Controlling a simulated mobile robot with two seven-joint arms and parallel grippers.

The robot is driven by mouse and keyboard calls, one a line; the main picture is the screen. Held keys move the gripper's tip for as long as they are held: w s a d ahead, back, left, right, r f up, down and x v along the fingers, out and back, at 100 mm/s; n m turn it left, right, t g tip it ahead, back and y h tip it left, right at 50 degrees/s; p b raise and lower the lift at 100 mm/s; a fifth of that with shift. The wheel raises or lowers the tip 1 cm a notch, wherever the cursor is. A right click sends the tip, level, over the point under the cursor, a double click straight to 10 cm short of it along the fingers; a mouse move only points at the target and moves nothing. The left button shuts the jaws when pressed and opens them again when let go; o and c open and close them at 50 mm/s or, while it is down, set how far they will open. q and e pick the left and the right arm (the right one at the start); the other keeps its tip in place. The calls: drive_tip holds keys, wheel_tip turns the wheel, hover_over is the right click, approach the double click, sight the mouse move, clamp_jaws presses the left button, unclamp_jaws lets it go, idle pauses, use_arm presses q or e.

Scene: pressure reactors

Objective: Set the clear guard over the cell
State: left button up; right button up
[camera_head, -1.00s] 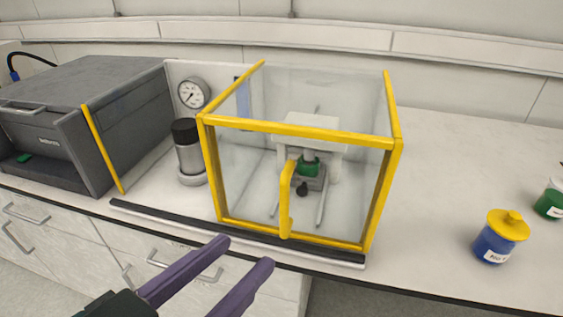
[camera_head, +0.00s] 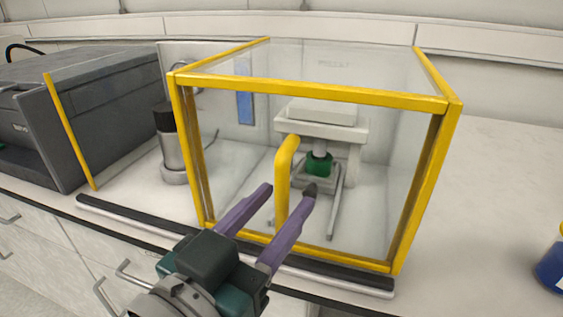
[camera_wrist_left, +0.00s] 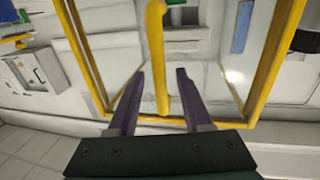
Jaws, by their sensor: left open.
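The clear guard (camera_head: 318,97) is a see-through box with a yellow frame, standing on the bench around the cell. The cell (camera_head: 319,163) shows through the front pane as a green-banded part on a white and grey stand. A yellow upright handle (camera_head: 284,180) is on the guard's front; it also shows in the left wrist view (camera_wrist_left: 157,60). My left gripper (camera_head: 291,190) is open, its purple fingers pointing at the guard's front. In the left wrist view the fingers (camera_wrist_left: 160,75) lie on either side of the handle's lower part. Contact cannot be told. My right gripper is not in view.
A black rail (camera_head: 130,218) runs along the bench's front edge below the guard. A dark grey machine (camera_head: 100,110) and a metal cylinder (camera_head: 173,155) stand to the left. A blue jar (camera_head: 553,268) is at far right. The bench between guard and jar is clear.

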use_arm(q)
drive_tip(key=shift+w+d, duration=0.3)
drive_tip(key=shift+w, duration=0.25)
clamp_jaws()
idle(1.1)
